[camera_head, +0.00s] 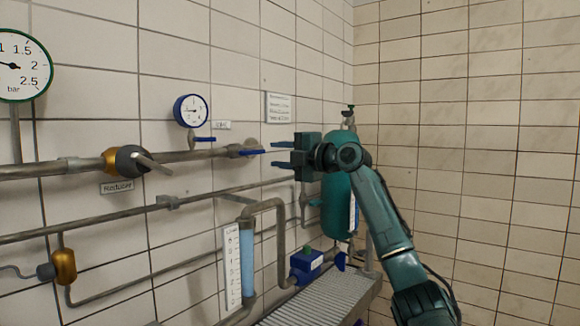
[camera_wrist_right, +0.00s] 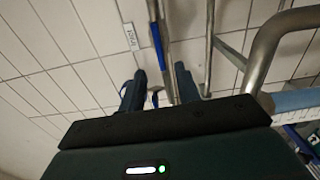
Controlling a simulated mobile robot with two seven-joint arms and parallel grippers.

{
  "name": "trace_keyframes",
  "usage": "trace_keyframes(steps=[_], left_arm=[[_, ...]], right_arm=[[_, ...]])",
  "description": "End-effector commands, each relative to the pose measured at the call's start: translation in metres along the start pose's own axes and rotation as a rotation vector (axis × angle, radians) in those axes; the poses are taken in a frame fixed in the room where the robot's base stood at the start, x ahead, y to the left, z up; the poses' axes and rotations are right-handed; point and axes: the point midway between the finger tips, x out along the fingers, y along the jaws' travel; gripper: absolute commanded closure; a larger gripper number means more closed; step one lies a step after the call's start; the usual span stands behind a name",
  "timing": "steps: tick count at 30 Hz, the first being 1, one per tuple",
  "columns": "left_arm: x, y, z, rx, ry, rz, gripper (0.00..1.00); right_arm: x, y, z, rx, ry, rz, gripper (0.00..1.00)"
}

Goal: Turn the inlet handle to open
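A blue lever handle (camera_head: 250,152) sits on a valve in the upper wall pipe, close to a small wall label (camera_head: 222,125) that I cannot read clearly. It appears to be the inlet handle. The lever lies roughly along the pipe. My right gripper (camera_head: 274,155) is open just right of the lever's tip, its dark blue fingers pointing left. In the right wrist view, a long blue lever (camera_wrist_right: 157,42) shows ahead, in line with the gap between the open fingers (camera_wrist_right: 160,90). Contact cannot be told. My left gripper is not in view.
A smaller blue lever (camera_head: 204,139) sits under a blue-rimmed gauge (camera_head: 191,111). A reducer (camera_head: 132,161) is on the pipe to the left. A green tank (camera_head: 338,195) stands behind my right arm. Below are a bent pipe (camera_head: 268,204), a level tube (camera_head: 247,262) and a grated surface (camera_head: 318,298).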

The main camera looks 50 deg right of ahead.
Motion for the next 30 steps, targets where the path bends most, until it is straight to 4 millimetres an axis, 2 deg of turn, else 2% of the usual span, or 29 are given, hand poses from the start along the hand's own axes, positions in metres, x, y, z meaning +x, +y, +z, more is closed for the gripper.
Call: trace_keyframes(steps=[3, 9, 30], left_arm=[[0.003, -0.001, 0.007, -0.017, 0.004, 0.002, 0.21], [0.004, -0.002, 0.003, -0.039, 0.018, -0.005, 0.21], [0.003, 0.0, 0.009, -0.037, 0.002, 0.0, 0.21]], right_arm=[[-0.018, -0.003, 0.0, -0.003, -0.001, -0.002, 0.67], [-0.03, -0.001, -0.001, -0.001, 0.001, -0.002, 0.67], [-0.03, 0.0, 0.0, 0.0, 0.0, 0.0, 0.67]])
